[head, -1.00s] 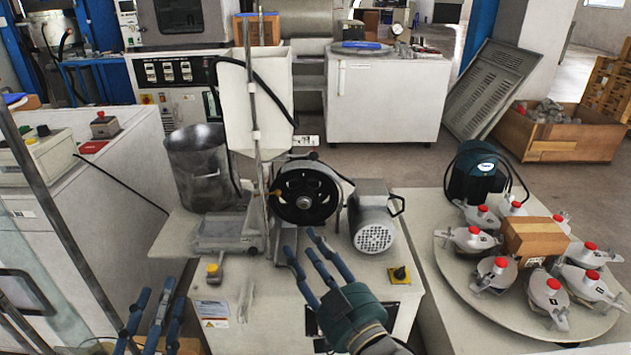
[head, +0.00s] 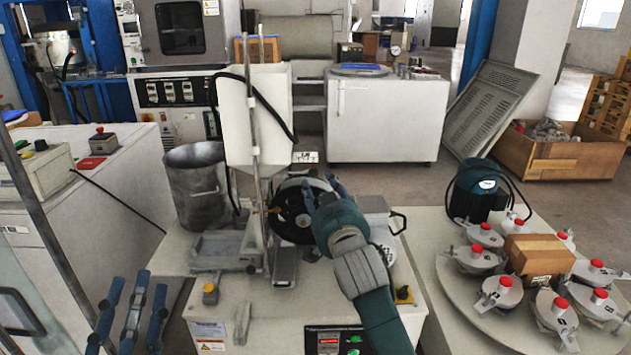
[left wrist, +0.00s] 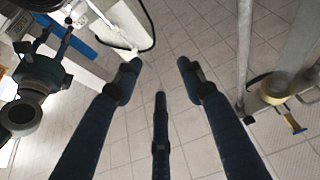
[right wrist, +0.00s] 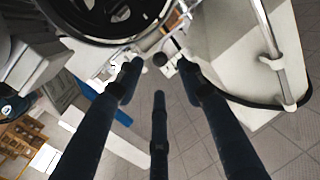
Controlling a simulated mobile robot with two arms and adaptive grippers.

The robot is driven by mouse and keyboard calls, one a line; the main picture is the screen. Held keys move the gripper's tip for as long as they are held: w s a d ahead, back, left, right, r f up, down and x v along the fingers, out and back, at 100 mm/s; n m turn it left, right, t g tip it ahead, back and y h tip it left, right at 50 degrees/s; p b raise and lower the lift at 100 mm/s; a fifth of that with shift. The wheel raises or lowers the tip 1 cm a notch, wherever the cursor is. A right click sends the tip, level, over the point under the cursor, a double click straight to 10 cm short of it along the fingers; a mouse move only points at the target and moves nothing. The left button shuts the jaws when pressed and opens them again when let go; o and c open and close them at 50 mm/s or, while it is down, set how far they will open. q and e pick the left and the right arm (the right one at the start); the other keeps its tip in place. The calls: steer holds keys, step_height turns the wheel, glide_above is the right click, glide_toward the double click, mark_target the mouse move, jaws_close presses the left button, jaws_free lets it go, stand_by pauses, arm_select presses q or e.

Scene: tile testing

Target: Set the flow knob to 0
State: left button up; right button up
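The grinding machine has a black wheel (head: 292,212) with a thin vertical pipe (head: 255,130) in front. A small brass-coloured fitting (head: 273,211) beside the pipe may be the flow knob; its setting is too small to read. My right gripper (head: 322,190) reaches over the wheel, its hand hiding part of it. In the right wrist view its fingers (right wrist: 157,72) are spread and empty, with a small black knob (right wrist: 160,59) showing between the tips; I cannot tell if they touch. My left gripper (head: 137,284) is low at the left, open and empty; its spread fingers (left wrist: 155,75) face the floor.
A metal bucket (head: 195,185) and white tank (head: 258,110) stand left of and behind the wheel. A round plate (head: 455,285) with several red-capped holders is further right. A control panel (head: 335,341) is below.

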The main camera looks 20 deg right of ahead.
mark_target(314, 175)
steer(key=w+b, duration=0.1)
steer(key=w, duration=0.4)
steer(key=shift+w+d, duration=0.1)
steer(key=shift+d, duration=0.1)
arm_select(q)
steer(key=s+r+t+h, duration=0.1)
steer(key=s+r+t, duration=0.3)
steer(key=s+r, duration=0.1)
steer(key=shift+s+a+r+h, duration=0.2)
steer(key=shift+a+r+h, duration=0.1)
steer(key=shift+r, duration=0.6)
arm_select(e)
steer(key=shift+w, duration=0.3)
jaws_close()
